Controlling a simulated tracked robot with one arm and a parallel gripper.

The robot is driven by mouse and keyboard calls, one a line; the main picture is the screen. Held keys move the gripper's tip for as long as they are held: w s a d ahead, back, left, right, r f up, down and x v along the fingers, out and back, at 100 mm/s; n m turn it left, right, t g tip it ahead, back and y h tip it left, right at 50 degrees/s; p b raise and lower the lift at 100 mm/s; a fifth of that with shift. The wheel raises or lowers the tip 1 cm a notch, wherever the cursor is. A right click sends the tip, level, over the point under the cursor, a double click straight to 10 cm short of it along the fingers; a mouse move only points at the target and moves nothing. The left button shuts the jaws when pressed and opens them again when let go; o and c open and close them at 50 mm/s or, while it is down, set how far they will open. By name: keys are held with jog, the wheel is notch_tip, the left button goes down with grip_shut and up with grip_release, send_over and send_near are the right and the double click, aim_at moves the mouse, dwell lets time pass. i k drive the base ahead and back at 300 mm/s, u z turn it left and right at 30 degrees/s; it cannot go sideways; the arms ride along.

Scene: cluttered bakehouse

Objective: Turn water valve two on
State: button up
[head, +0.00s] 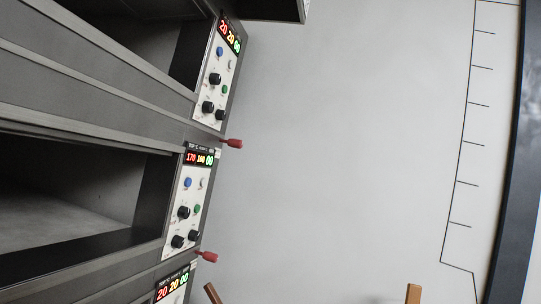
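I see no water valve in the head view, and nothing marked as valve two. My gripper does not show in this view, so whether it holds anything is hidden.
Stacked dark ovens (92,118) with open chambers fill the left. Their panels carry knobs and lit displays, such as the middle panel (172,223). Red handles (232,143) stick out beside them. Two brown bar ends (413,294) show at the bottom. The pale wall (340,130) is mostly bare.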

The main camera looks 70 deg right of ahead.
aim_at(234, 143)
jog(key=z, duration=1.65)
jog(key=k, duration=0.45)
jog(key=u, duration=0.4)
jog(key=i, duration=1.65)
jog(key=z, duration=0.9)
jog(key=i, duration=0.45)
jog(key=z, duration=0.4)
